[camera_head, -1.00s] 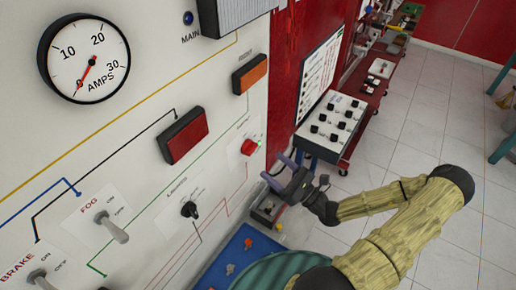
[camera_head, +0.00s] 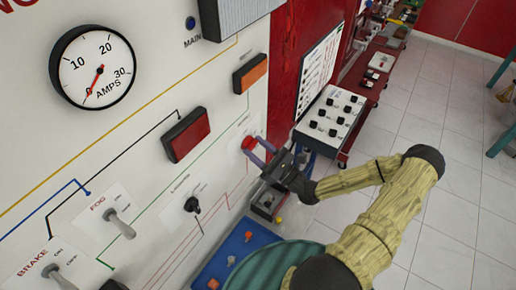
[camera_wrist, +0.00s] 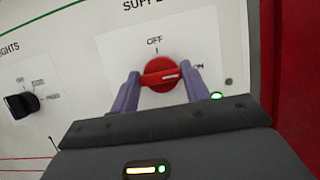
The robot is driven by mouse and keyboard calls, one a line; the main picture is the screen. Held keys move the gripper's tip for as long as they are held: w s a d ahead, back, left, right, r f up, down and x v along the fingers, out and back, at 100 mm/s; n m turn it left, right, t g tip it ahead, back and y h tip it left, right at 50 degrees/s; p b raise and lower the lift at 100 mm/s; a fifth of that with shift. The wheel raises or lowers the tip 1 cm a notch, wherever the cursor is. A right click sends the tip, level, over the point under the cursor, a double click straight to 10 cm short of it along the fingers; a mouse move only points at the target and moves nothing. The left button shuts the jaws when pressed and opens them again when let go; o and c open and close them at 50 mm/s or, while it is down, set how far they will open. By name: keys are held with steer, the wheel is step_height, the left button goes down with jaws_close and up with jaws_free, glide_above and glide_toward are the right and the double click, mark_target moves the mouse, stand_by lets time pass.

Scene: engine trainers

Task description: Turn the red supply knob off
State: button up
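The red supply knob (camera_wrist: 160,73) sits on a white plate on the panel. Its grip bar lies roughly level, with the white mark at its right end toward the ON label. OFF is printed above it. In the wrist view, my gripper (camera_wrist: 159,75) is open, with one purple finger on each side of the knob. I cannot tell whether either finger touches it. In the head view, the knob (camera_head: 248,142) shows at my gripper's fingertips (camera_head: 257,148). A green light (camera_wrist: 217,96) is lit at the plate's lower right.
A black lights knob (camera_wrist: 22,104) is left of the supply plate. The fog switch (camera_head: 121,224) and brake switch (camera_head: 60,277) stick out farther left. A blue tray (camera_head: 212,268) lies below the panel. A red cabinet edge (camera_wrist: 296,70) is close on the right.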

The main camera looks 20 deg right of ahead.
steer(key=shift+n+g+y, duration=0.3)
steer(key=shift+n, duration=0.4)
steer(key=shift+c, duration=0.2)
steer(key=n+g+p, duration=0.1)
steer(key=n, duration=0.1)
steer(key=n+y, duration=0.1)
steer(key=n, duration=0.2)
steer(key=shift+d+r+g+p, duration=0.1)
steer(key=shift+g+p, duration=0.25)
steer(key=shift+g, duration=0.05)
steer(key=n+g, duration=0.1)
steer(key=n, duration=0.3)
steer(key=n+g, duration=0.2)
steer(key=n, duration=0.1)
steer(key=n+g+y+p, duration=0.1)
steer(key=n+g, duration=0.1)
steer(key=n, duration=0.2)
steer(key=shift+w+d+n, duration=0.1)
steer(key=shift+n, duration=0.2)
steer(key=shift+n+g+h, duration=0.6)
steer(key=shift+n+g, duration=0.1)
steer(key=shift+n, duration=1.5)
steer(key=o, duration=1)
